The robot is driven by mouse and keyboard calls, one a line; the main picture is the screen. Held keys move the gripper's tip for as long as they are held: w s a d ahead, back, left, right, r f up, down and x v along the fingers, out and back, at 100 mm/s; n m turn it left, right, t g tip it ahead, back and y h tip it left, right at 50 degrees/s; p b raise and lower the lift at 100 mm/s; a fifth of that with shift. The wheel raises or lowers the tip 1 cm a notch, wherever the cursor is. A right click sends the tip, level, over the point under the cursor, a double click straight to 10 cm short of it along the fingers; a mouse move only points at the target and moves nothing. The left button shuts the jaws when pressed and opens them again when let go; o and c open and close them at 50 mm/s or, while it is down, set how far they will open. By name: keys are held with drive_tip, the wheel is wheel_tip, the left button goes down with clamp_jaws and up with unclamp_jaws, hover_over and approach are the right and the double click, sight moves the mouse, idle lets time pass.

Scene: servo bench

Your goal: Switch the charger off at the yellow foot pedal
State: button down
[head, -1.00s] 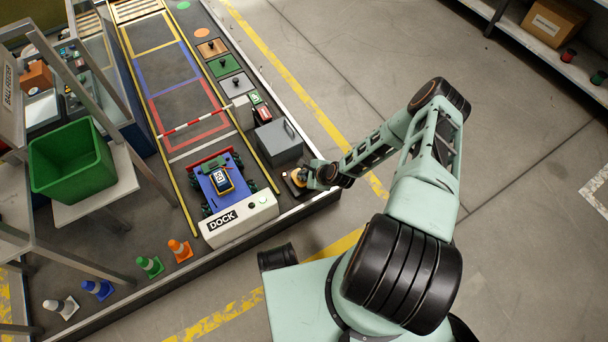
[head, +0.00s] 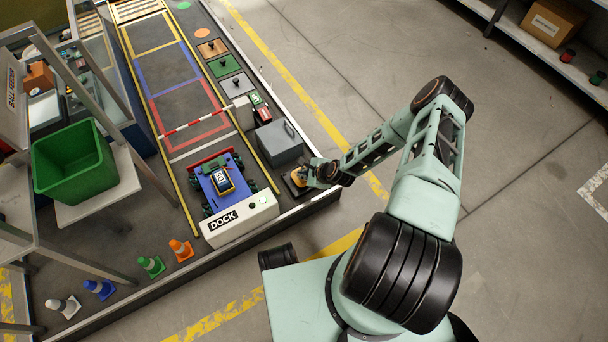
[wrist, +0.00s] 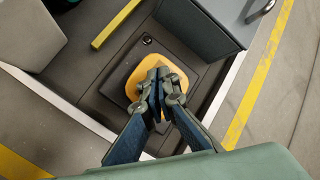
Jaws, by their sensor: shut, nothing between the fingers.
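The yellow foot pedal (wrist: 135,84) is a rounded yellow pad on a dark base plate (wrist: 112,98). In the wrist view my gripper (wrist: 159,84) is shut and empty, with its fingertips over the pad and hiding its middle. I cannot tell for certain whether they touch or press it. In the head view my gripper (head: 306,178) covers most of the pedal (head: 294,186). The charger is the white box marked DOCK (head: 240,222), with a black button and a small pale lamp on top. A blue cart (head: 213,186) stands against it.
A grey box with a handle (head: 277,143) stands close behind the pedal. It also shows in the wrist view (wrist: 203,22). A raised pale edge (head: 315,202) runs along the platform beside the pedal. Open floor (head: 300,60) lies to the right.

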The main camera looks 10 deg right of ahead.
wheel_tip(320, 180, up, 6)
drive_tip(key=p, duration=0.4)
idle(0.5)
